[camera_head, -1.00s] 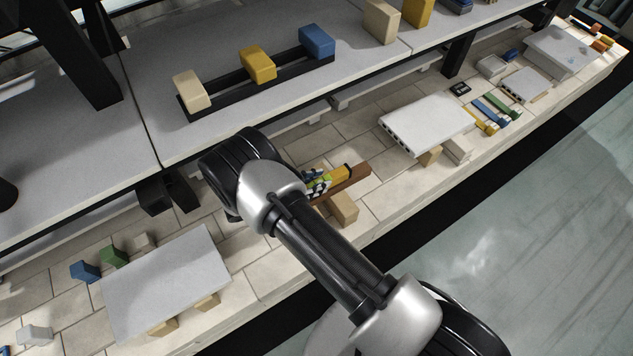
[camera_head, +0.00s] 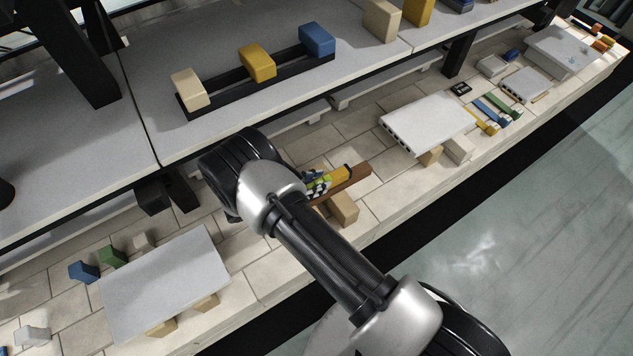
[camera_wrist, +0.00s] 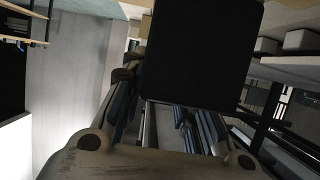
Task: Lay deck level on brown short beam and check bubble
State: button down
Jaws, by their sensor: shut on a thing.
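The yellow deck level (camera_head: 339,178) with a green and checkered part lies along the brown short beam (camera_head: 357,177) in the head view, close against it. I cannot tell whether it rests fully on the beam. The beam sits over a tan block (camera_head: 344,207). My gripper (camera_head: 314,184) is at the level's left end, shut on it, and is mostly hidden behind my arm. In the wrist view a large dark face (camera_wrist: 203,50) fills the space ahead of my fingers; it looks like the held level. The bubble cannot be read.
A grey slab (camera_head: 165,282) on blocks lies at the lower left. A white slab (camera_head: 428,122) on blocks lies to the right, with blue, green and yellow bars (camera_head: 492,112) beyond. A shelf edge (camera_head: 250,140) runs close behind my arm. Bare bricks surround the beam.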

jog(key=shift+f+b, duration=0.35)
dwell(0.3)
jog(key=c, duration=1.2)
grip_release()
jog(key=shift+a, duration=0.15)
jog(key=shift+b+v, duration=0.55)
jog(key=shift+v, duration=3.35)
